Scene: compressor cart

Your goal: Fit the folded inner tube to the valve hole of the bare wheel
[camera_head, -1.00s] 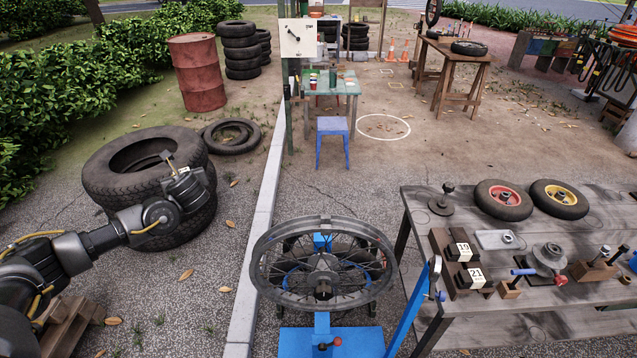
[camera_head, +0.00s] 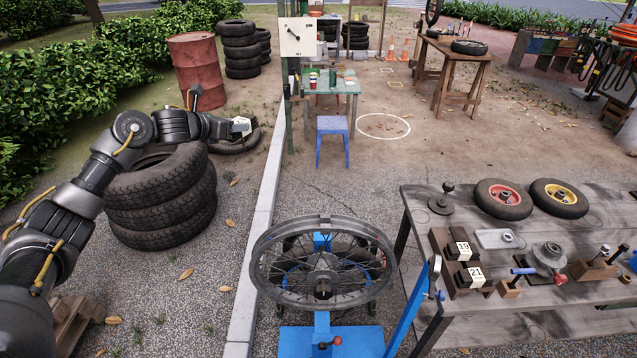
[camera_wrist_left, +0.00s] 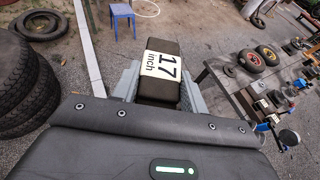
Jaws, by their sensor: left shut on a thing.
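The bare spoked wheel (camera_head: 323,268) lies flat on a blue stand, with its hub at the middle and an open rim. My left gripper (camera_head: 231,127) is raised at the left, beyond and to the left of the wheel. It is shut on a dark folded inner tube (camera_head: 241,125) with a white label. In the left wrist view the tube (camera_wrist_left: 160,88) sits between the two grey fingers (camera_wrist_left: 158,84), and its label reads 17 inch. The valve hole and the tube's valve cannot be made out. My right gripper is not in view.
The workbench (camera_head: 540,325) at right bears two dark folded tubes labelled 19 (camera_head: 460,251) and 21 (camera_head: 469,275), small wheels and tools. A tyre stack (camera_head: 160,205) stands under my left arm. Open ground lies between the stack and the wheel stand.

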